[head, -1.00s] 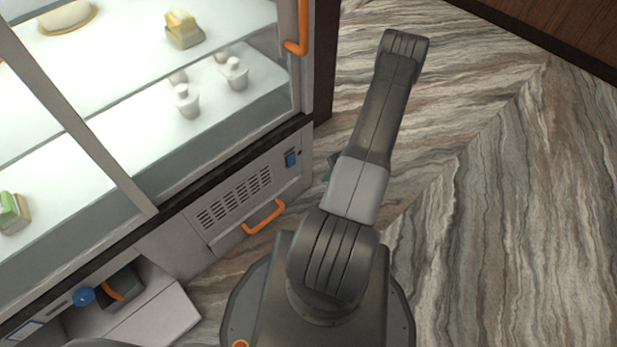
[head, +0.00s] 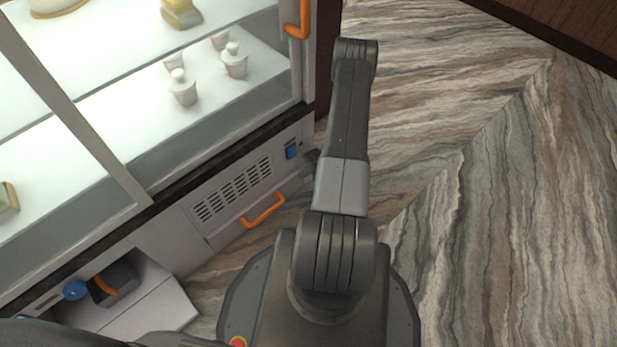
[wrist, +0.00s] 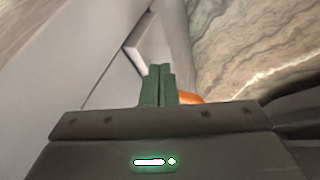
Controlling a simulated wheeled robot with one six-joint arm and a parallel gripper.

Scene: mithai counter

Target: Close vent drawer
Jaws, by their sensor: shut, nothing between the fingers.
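The vent drawer (head: 232,196) is a pale front with dark slots, low in the cabinet under the glass counter. Its orange handle (head: 263,211) runs along the lower part. In the wrist view a pale panel edge (wrist: 147,45) stands out from the cabinet face, apparently the drawer slightly open. My gripper (wrist: 158,82) has green fingers pressed together, empty, with a bit of orange handle (wrist: 190,97) behind them. In the head view my gripper (head: 307,171) shows only partly beside my arm, near the drawer's right end. Whether the fingers touch the drawer is unclear.
A blue switch (head: 291,151) sits right of the vent slots. At lower left, an open compartment (head: 150,318) holds a dark object with an orange band, beside a blue knob (head: 75,290). The marbled floor (head: 480,220) at right is clear.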

